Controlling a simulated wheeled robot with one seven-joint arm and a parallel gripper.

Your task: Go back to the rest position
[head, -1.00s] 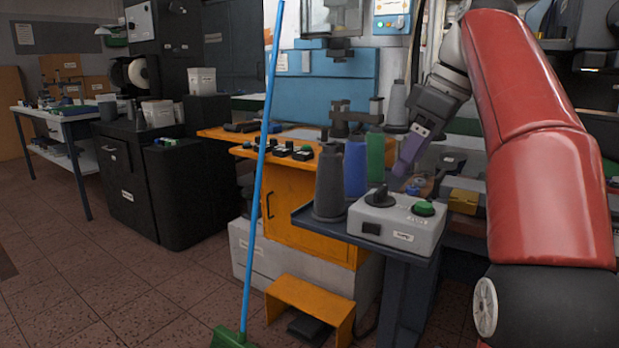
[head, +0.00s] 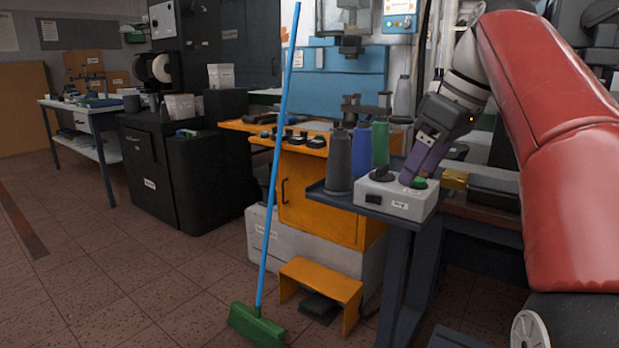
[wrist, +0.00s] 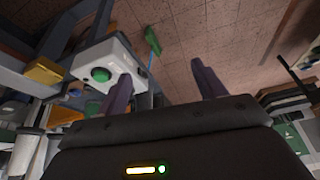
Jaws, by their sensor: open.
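My gripper (head: 421,170) has purple fingers and hangs from my red arm at the right of the head view. In that view its fingertips overlap the grey control box (head: 398,198) with a green button; whether they touch it I cannot tell. In the wrist view my gripper (wrist: 160,88) has its two fingers wide apart with nothing between them. The control box (wrist: 115,75) shows there left of the fingers, its green button facing the camera.
The box stands on a small dark table (head: 385,217) beside grey, blue and green thread cones. A blue-handled broom (head: 276,170) stands in front of the orange cabinet (head: 320,200). An orange step stool (head: 322,283) is on the floor. The tiled floor at left is clear.

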